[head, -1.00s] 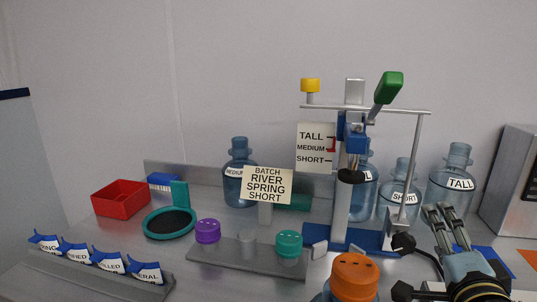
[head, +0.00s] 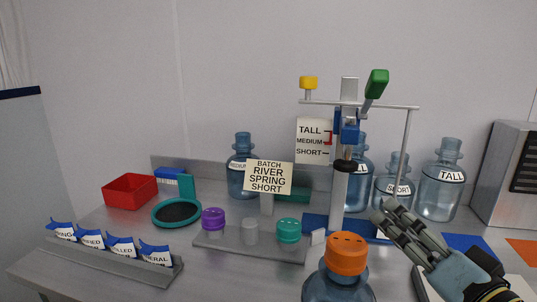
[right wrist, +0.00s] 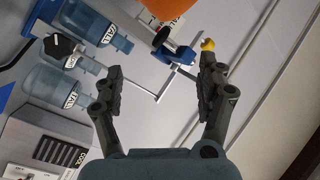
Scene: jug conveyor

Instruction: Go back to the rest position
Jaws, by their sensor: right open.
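My right gripper (head: 383,214) is at the lower right of the head view, pointing up and left. Its fingers are apart and empty in the right wrist view (right wrist: 162,75). In the head picture it lies to the right of the orange-capped jug (head: 336,290) and in front of the jug labelled SHORT (head: 391,184). I see no contact with anything. My left gripper is not in the head view.
A press stand with a green handle (head: 376,84) rises behind the orange cap (head: 346,253). A jug labelled TALL (head: 440,198) stands by a grey box (head: 508,180) at right. A cap rack (head: 265,250), red bin (head: 130,192) and label holder (head: 110,264) lie left.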

